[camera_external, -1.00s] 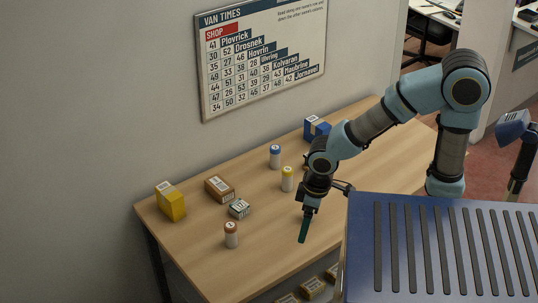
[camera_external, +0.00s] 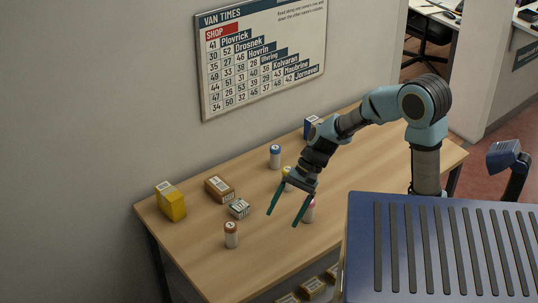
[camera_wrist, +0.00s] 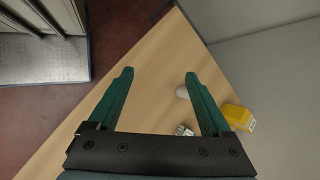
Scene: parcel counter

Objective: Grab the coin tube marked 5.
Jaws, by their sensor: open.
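Several white coin tubes stand upright on the wooden counter (camera_external: 205,262). One has an orange-red cap (camera_external: 231,236) near the front left, one a blue cap (camera_external: 275,157) at the back, and one a yellow cap (camera_external: 287,173), partly hidden by my arm. A pinkish tube (camera_external: 309,214) shows partly behind a finger. Their marks are too small to read, so I cannot tell which is 5. My gripper (camera_external: 282,219) is open and empty above the counter, right of the orange-capped tube.
A yellow box (camera_external: 170,202), a brown box (camera_external: 219,188) and a small white-and-teal box (camera_external: 239,208) stand on the left of the counter. A blue box (camera_external: 311,125) stands at the back against the wall. The counter's front and right are mostly clear.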

